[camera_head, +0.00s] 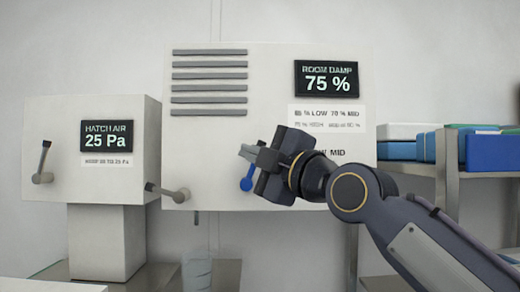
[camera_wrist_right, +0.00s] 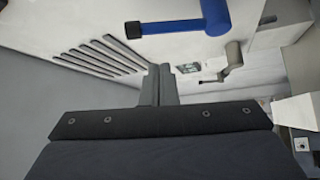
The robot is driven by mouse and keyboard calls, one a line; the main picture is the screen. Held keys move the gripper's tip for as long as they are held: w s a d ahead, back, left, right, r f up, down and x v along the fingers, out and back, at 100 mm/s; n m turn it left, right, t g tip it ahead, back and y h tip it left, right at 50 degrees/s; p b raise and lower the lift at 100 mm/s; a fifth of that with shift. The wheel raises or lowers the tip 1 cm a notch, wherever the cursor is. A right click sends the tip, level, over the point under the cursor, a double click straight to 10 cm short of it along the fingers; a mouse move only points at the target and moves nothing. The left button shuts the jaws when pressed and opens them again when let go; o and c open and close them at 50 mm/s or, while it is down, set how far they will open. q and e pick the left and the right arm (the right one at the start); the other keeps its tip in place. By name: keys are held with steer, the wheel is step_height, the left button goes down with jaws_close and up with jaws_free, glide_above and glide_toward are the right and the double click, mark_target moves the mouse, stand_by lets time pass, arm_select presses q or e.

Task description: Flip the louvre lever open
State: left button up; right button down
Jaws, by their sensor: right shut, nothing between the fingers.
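A large white wall box carries several grey louvre slats (camera_head: 209,83), which also show in the wrist view (camera_wrist_right: 100,55). A blue lever (camera_head: 247,181) sits on its front below the slats, partly hidden behind my right gripper (camera_head: 247,153). In the wrist view the blue lever (camera_wrist_right: 185,22) has a black tip and lies above my closed fingers (camera_wrist_right: 158,84), apart from them in the picture. A grey lever (camera_head: 170,192) with a dark tip is at the box's lower left; it also shows in the wrist view (camera_wrist_right: 231,58). My right gripper is shut and empty. My left gripper is out of view.
A smaller white box (camera_head: 90,180) at left has its own grey lever (camera_head: 42,165) and a 25 Pa display. The larger box has a 75 % display (camera_head: 327,79) and a printed label. Blue and green packs (camera_head: 402,148) lie on a shelf at right.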

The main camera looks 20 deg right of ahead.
steer(key=shift+w+d+f, duration=0.25)
steer(key=shift+w+d, duration=0.5)
steer(key=shift+d, duration=0.2)
steer(key=d+f+m+t+b, duration=0.1)
steer(key=m+b, duration=0.1)
steer(key=b, duration=0.3)
steer(key=shift+d+t, duration=0.15)
steer(key=shift+t, duration=0.15)
steer(key=shift+r, duration=0.1)
